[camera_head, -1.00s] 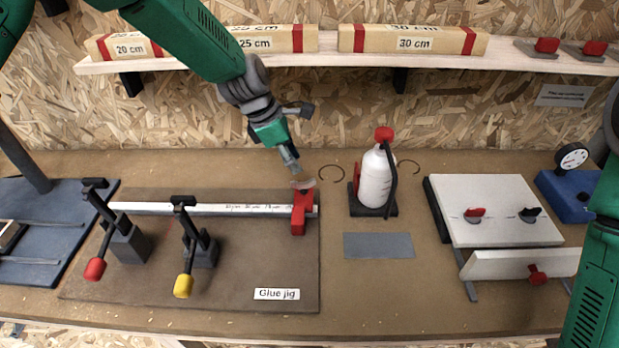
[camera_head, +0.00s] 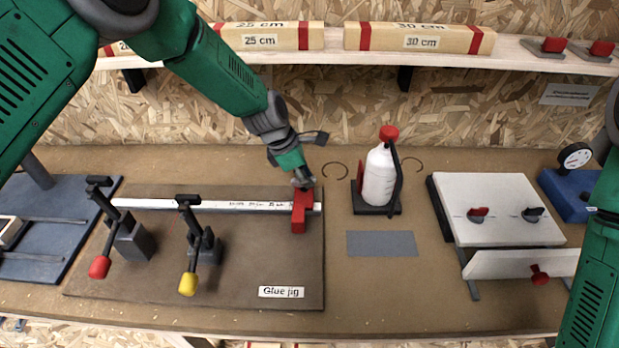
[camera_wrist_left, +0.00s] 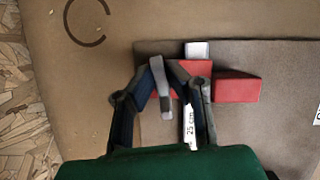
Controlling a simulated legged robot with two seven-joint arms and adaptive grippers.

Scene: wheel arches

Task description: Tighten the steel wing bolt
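The steel wing bolt (camera_wrist_left: 161,86) is a grey upright wing at the red stop block (camera_head: 302,211) on the right end of the pale ruled bar (camera_head: 232,206). My left gripper (camera_head: 304,181) is directly over the block, and its fingertips hide most of the bolt in the head view. In the left wrist view, the fingers of my left gripper (camera_wrist_left: 160,68) close in on both sides of the wing and appear to touch it. The red block (camera_wrist_left: 236,88) lies behind and right of them there. My right gripper is out of view.
The bar lies on the brown glue jig board (camera_head: 240,265), with a red-handled clamp (camera_head: 100,267) and a yellow-handled clamp (camera_head: 188,284). A white bottle (camera_head: 379,177) stands right of the jig. A shelf (camera_head: 460,61) with wooden blocks runs above. A grey pad (camera_head: 381,244) lies flat in front of the bottle.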

